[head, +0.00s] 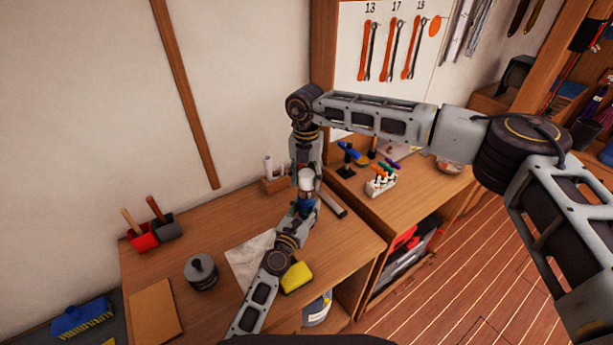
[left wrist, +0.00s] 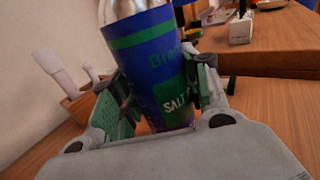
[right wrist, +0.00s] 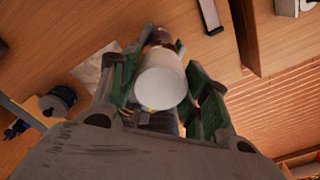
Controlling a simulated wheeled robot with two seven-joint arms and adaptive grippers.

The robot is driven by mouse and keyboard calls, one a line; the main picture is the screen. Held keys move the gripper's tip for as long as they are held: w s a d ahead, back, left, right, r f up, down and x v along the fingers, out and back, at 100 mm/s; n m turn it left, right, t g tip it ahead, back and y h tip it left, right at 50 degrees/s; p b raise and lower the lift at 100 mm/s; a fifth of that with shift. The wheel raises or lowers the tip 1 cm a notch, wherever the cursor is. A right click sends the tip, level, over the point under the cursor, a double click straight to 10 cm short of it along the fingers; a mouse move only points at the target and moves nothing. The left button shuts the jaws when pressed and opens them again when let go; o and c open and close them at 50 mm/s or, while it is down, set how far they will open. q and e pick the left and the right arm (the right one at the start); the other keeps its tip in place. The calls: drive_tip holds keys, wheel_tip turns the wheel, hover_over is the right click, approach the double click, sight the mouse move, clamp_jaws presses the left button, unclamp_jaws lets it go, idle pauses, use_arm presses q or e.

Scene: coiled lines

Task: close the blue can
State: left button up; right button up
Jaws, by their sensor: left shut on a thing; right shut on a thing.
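The blue can (head: 306,202) stands about upright above the workbench. In the left wrist view the can (left wrist: 155,65) shows a green band and partly legible lettering. My left gripper (head: 303,212) is shut around its lower body, with the fingers (left wrist: 163,92) on either side. My right gripper (head: 305,172) comes down from above and is shut on a white round cap (right wrist: 160,82). The cap also shows in the head view (head: 306,181), directly over the can. A pale metallic top (left wrist: 119,9) is cut off by the frame. I cannot tell whether the cap is fully seated.
On the workbench (head: 215,235) are a grey lidded pot (head: 201,273), a yellow sponge (head: 297,277), a pale sheet (head: 247,262) and red and grey holders (head: 142,237). A wooden holder (head: 273,184) stands behind the can. The bench's left middle is clear.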

drive_tip(key=shift+f, duration=0.1)
drive_tip(key=shift+f, duration=0.85)
drive_tip(key=shift+f, duration=0.55)
idle(0.8)
drive_tip(key=o, duration=0.8)
drive_tip(key=shift+r, duration=5.95)
